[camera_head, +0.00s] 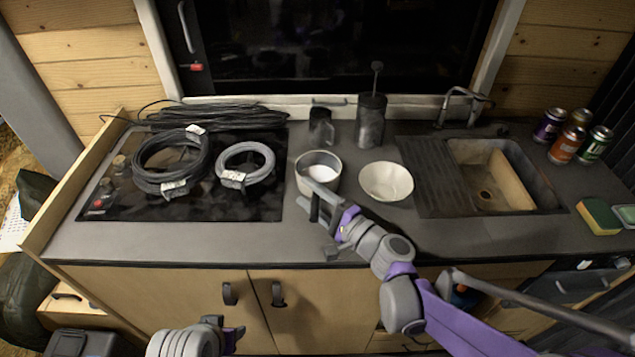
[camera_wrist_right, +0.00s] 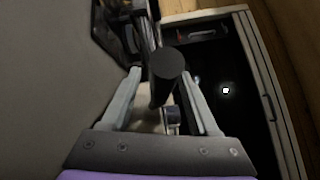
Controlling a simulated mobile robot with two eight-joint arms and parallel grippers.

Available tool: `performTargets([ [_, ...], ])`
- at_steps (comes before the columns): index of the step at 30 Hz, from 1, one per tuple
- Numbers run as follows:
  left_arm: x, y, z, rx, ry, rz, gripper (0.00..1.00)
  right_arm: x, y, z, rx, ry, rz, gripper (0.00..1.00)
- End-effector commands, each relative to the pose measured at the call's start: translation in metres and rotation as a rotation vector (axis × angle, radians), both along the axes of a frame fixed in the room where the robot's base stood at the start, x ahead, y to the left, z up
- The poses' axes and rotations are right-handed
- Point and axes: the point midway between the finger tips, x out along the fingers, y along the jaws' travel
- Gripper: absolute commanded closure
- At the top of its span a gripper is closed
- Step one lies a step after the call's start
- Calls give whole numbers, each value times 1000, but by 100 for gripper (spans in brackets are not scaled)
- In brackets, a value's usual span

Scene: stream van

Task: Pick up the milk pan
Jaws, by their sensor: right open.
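The milk pan (camera_head: 304,178) is a small grey pot with a white inside, standing upright on the counter left of the white bowl. Its handle points to the front, toward my right gripper (camera_head: 327,204). In the right wrist view, the dark round end of the handle (camera_wrist_right: 168,64) shows between the open fingers of my right gripper (camera_wrist_right: 161,84). The fingers are spread on both sides of it with gaps; whether either touches it is unclear. My left gripper (camera_head: 228,335) is low at the bottom edge, in front of the cabinet, and its fingers are mostly hidden.
A white bowl (camera_head: 386,181) stands just right of the pan. Coiled cables (camera_head: 172,160) lie on the black hob (camera_head: 200,206) at left. The sink (camera_head: 505,188), several cans (camera_head: 566,146) and a sponge (camera_head: 600,216) are right.

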Motion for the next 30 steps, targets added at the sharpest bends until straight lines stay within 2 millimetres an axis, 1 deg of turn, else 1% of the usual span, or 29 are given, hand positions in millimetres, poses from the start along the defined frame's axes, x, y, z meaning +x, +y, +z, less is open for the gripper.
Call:
performTargets([
  [1, 0, 0, 1, 0, 0, 0, 50, 5, 6, 1, 0, -1, 3, 39],
  [3, 0, 0, 1, 0, 0, 0, 50, 8, 9, 1, 0, 0, 1, 39],
  [8, 0, 0, 1, 0, 0, 0, 50, 8, 9, 0, -1, -1, 0, 39],
  [9, 0, 0, 1, 0, 0, 0, 50, 8, 9, 0, -1, -1, 0, 41],
  [19, 0, 0, 1, 0, 0, 0, 50, 8, 8, 0, -1, 0, 0, 100],
  [30, 0, 0, 1, 0, 0, 0, 50, 8, 8, 0, -1, 0, 0, 100],
])
